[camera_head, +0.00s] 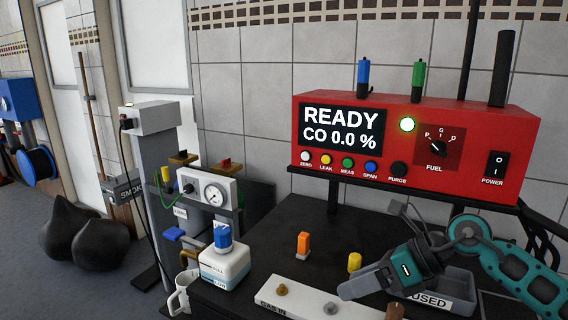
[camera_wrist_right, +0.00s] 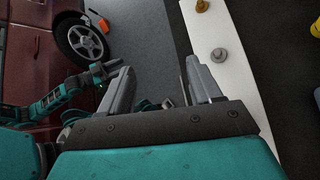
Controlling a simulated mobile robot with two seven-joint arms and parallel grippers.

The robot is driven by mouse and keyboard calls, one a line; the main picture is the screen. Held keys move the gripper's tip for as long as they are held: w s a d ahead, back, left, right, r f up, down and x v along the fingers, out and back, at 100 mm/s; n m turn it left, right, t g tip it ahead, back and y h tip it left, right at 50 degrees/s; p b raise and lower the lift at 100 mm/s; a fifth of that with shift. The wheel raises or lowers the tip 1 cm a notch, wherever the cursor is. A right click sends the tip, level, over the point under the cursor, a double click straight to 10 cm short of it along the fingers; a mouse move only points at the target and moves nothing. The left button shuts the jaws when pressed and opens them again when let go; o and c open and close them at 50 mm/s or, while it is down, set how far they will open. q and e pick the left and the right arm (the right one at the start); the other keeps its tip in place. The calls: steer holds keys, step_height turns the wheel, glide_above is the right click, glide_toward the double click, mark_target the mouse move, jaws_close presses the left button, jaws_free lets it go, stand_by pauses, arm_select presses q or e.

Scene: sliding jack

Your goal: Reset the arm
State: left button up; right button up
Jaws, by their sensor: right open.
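My right gripper (camera_head: 362,284) comes in from the right, low over the front of the black bench, near the white GAS IN strip (camera_head: 310,303). In the right wrist view its two grey fingers (camera_wrist_right: 160,88) are spread apart with nothing between them. The end of the strip (camera_wrist_right: 222,95) with its small knobs lies to the right of the fingers there. A second teal arm, my left one, shows at the left of the wrist view; its gripper (camera_wrist_right: 104,71) is too small to tell open from shut. It is not in the head view.
A red analyser (camera_head: 400,150) reading READY stands at the back. A white blue-capped bottle (camera_head: 224,262), an orange piece (camera_head: 303,244) and a yellow piece (camera_head: 354,262) stand on the bench. A car wheel (camera_wrist_right: 82,40) shows beyond.

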steer(key=s+a+r+m+t+y, duration=0.1)
steer(key=a+r+m+t+y, duration=0.5)
steer(key=r+m+t, duration=0.65)
steer(key=s+d+f+m+h, duration=0.2)
steer(key=d+f+m+h, duration=0.3)
steer(key=m, duration=0.4)
steer(key=s+d+f+m+g+h, duration=0.1)
steer(key=s+d+f+m+h, duration=0.15)
steer(key=f+m+h, duration=0.45)
steer(key=s+d+f+m+h, duration=0.1)
steer(key=d+f+m+h, duration=0.45)
steer(key=m, duration=0.45)
steer(key=s+a+f+m+g+y, duration=0.1)
steer(key=s+f+m+g, duration=0.1)
steer(key=s+f+g, duration=0.6)
steer(key=s+f+m+g+y, duration=0.1)
steer(key=s+f+m+g, duration=0.25)
steer(key=s, duration=0.75)
arm_select(q)
steer(key=shift+s, duration=0.4)
arm_select(e)
steer(key=w+a+f+n+t+y, duration=0.1)
steer(key=w+a+f+t, duration=0.1)
steer(key=w+f+t, duration=0.5)
steer(key=shift+a+f+t, duration=0.4)
steer(key=shift+f+t, duration=0.1)
steer(key=shift+f, duration=0.15)
